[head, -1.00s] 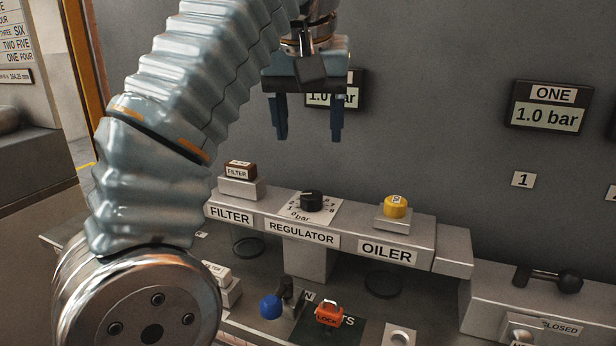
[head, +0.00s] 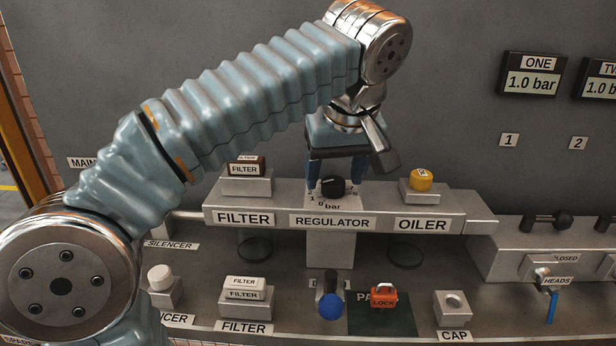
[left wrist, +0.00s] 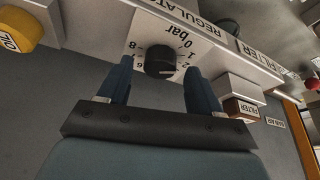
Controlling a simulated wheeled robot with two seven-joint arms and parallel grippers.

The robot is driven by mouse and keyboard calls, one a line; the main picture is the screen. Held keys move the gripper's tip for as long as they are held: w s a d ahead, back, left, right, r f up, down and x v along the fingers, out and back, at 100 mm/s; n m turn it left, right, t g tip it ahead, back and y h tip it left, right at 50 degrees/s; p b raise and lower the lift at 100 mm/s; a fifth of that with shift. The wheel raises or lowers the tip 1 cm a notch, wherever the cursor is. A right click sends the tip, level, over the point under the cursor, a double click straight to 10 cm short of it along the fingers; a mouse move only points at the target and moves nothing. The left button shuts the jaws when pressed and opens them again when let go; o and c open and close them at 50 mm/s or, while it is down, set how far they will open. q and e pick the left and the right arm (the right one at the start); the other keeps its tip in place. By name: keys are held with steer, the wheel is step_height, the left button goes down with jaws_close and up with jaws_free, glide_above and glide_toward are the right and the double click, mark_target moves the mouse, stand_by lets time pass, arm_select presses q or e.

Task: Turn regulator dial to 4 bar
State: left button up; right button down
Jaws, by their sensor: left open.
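The regulator dial (head: 332,187) is a black round knob on a white scale plate marked in bar, on the grey ledge above the REGULATOR label (head: 331,222). It also shows in the left wrist view (left wrist: 160,61), where scale numbers ring it. My left gripper (head: 336,180) is open and points down over the dial. In the left wrist view its two blue fingers (left wrist: 157,85) stand on either side near the knob, with gaps visible. I cannot tell exactly where the dial's pointer is. My right gripper is not in view.
The brown-topped FILTER block (head: 247,166) stands left of the dial and the yellow OILER cap (head: 421,180) right of it. A blue ball handle (head: 330,306) and an orange lock (head: 383,296) are below. The ONE display (head: 532,82) reads 1.0 bar.

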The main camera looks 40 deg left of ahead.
arm_select(q)
steer(key=shift+w+a+f, duration=0.1)
steer(key=shift+w+f, duration=0.05)
steer(key=shift+f, duration=0.35)
steer(key=c, duration=1)
steer(key=shift+c, duration=0.2)
